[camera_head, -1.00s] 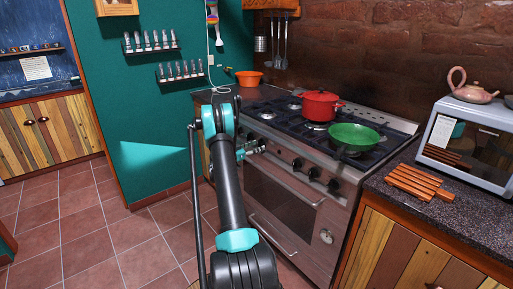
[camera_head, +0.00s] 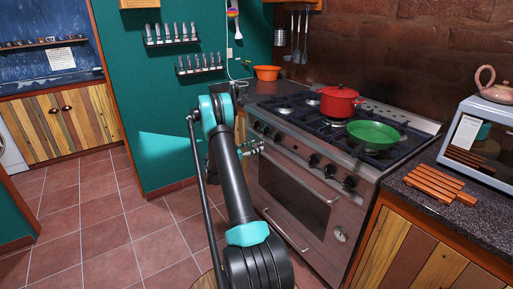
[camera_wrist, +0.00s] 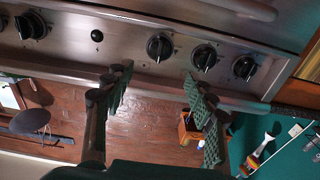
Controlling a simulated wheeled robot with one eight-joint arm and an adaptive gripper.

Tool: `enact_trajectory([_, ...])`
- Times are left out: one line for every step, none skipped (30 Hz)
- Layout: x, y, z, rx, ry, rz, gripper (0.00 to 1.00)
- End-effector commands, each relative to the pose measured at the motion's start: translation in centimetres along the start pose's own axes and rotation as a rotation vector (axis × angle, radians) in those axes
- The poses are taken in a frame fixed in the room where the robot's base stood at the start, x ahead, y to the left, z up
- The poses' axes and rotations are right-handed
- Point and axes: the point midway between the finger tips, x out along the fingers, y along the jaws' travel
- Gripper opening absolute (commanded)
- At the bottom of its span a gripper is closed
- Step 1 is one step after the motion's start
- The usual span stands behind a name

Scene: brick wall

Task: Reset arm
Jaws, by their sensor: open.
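My arm reaches forward from the bottom of the head view. My gripper (camera_head: 250,148) shows only in small part behind the arm, in front of the stove's knob panel. In the wrist view my gripper (camera_wrist: 157,77) has its two fingers spread apart with nothing between them. The stove's knobs (camera_wrist: 159,47) show beyond the fingertips. I cannot tell the exact gap between fingers and stove front.
The stove (camera_head: 296,190) holds a red pot (camera_head: 339,101) and a green pan (camera_head: 373,134). A wooden rack (camera_head: 434,184) and a microwave (camera_head: 483,142) are on the right counter. An orange bowl (camera_head: 267,73) sits behind. The tiled floor (camera_head: 90,215) at left is clear.

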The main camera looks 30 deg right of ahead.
Motion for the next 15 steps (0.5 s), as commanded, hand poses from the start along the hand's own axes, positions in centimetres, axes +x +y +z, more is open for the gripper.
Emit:
enact_trajectory([0.0,0.0,0.0,0.0,0.0,0.0,0.56])
enact_trajectory([0.0,0.0,0.0,0.0,0.0,0.0,0.56])
enact_trajectory([0.0,0.0,0.0,0.0,0.0,0.0,0.56])
enact_trajectory([0.0,0.0,0.0,0.0,0.0,0.0,0.56])
enact_trajectory([0.0,0.0,0.0,0.0,0.0,0.0,0.56])
enact_trajectory([0.0,0.0,0.0,0.0,0.0,0.0,0.56])
enact_trajectory([0.0,0.0,0.0,0.0,0.0,0.0,0.56])
enact_trajectory([0.0,0.0,0.0,0.0,0.0,0.0,0.56])
enact_trajectory([0.0,0.0,0.0,-0.001,-0.001,-0.001,0.56])
enact_trajectory([0.0,0.0,-0.1,-0.003,-0.004,-0.001,0.56])
enact_trajectory([-0.1,0.0,-0.2,-0.006,-0.009,-0.002,0.56])
enact_trajectory([-0.2,0.1,-0.4,-0.014,-0.02,-0.004,0.56])
enact_trajectory([-0.4,0.2,-0.7,-0.023,-0.031,-0.007,0.56])
enact_trajectory([-0.6,0.3,-1.0,-0.034,-0.046,-0.01,0.56])
enact_trajectory([-1.0,0.6,-1.5,-0.053,-0.069,-0.016,0.56])
